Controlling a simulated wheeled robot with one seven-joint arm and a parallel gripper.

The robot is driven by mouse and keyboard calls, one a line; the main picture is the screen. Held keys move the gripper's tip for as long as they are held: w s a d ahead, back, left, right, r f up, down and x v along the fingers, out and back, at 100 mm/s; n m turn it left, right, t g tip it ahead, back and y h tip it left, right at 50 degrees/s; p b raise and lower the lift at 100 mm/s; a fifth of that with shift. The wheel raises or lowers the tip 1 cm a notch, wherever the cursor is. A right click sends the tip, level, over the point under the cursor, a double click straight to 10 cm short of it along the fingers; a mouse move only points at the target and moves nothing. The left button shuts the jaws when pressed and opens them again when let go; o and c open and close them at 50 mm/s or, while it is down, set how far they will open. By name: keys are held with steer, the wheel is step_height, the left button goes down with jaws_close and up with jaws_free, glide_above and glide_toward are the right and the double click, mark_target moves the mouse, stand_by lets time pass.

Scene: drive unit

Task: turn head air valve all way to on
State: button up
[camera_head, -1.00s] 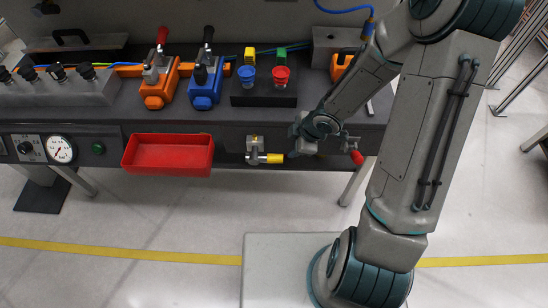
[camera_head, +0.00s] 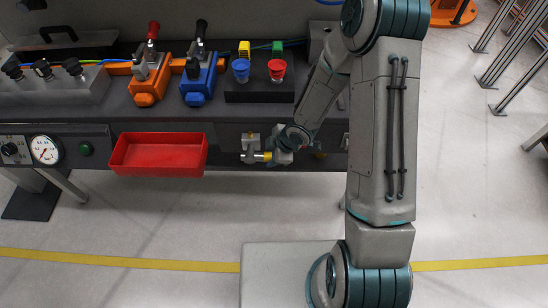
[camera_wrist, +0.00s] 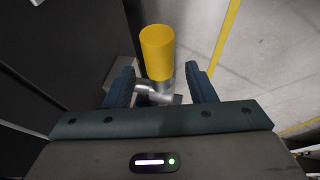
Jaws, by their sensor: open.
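A valve (camera_head: 250,148) with a metal body and a yellow lever handle (camera_head: 266,156) is fixed to the front face of the bench. The handle points sideways to the right in the head view. My gripper (camera_head: 277,157) is at the handle's outer end, partly hiding it. In the wrist view the yellow handle (camera_wrist: 157,52) shows between the two dark fingers of my gripper (camera_wrist: 161,82), with a visible gap on each side. The jaws are open. No label on the valve can be read.
A red tray (camera_head: 158,155) hangs on the bench front left of the valve. Orange (camera_head: 150,80) and blue (camera_head: 199,82) lever clamps and blue (camera_head: 241,70) and red (camera_head: 277,70) cups stand on the bench top. A gauge (camera_head: 45,149) is at far left.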

steer(key=shift+x, duration=1.05)
